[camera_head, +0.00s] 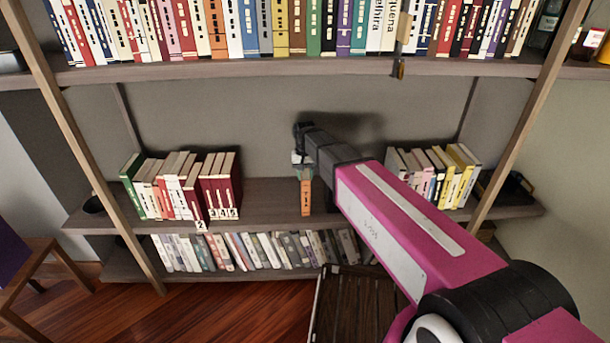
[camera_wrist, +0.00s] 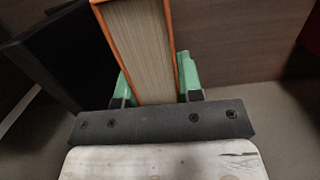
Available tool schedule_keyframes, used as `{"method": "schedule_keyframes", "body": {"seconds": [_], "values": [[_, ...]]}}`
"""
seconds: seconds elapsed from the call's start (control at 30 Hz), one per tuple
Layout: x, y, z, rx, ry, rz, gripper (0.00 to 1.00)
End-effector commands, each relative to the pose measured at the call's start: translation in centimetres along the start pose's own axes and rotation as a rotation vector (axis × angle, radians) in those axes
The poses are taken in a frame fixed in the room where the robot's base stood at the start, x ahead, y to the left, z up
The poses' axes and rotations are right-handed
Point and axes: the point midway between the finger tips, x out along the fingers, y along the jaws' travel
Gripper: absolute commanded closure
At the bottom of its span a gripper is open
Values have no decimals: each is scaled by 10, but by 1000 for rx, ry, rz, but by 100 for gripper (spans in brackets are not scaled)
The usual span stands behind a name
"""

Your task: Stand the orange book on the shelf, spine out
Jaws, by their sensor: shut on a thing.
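The orange book (camera_head: 306,196) is upright at the middle shelf (camera_head: 262,200), in the gap between two groups of books. Its orange spine faces out toward me. My gripper (camera_head: 304,170) is above it, shut on its upper part. In the wrist view, the book (camera_wrist: 140,45) shows its pale page edges between orange covers, with the green fingertips of my gripper (camera_wrist: 158,85) on either side. I cannot tell whether its bottom edge touches the board.
Red and white books (camera_head: 185,185) stand to the left, and a mixed group of books (camera_head: 435,172) stands to the right. Free board lies on both sides of the orange book. A full row (camera_head: 290,28) is above and a lower row (camera_head: 255,250) below. A dark crate (camera_head: 350,305) is on the floor.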

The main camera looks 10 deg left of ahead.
Motion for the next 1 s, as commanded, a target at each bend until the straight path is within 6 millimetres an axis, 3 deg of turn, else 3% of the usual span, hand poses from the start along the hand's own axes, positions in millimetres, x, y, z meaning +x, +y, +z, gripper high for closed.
{"method": "schedule_keyframes", "body": {"seconds": [0.47, 0.5, 0.57, 0.87, 1.0], "values": [[4, 0, -1, 0, 0, 0, 100], [4, 0, 0, 0, 0, 0, 53], [4, 0, 0, 0, 0, 0, 36], [4, 0, -1, 0, 0, 0, 36], [-6, 0, -1, 0, 2, 0, 36]]}}
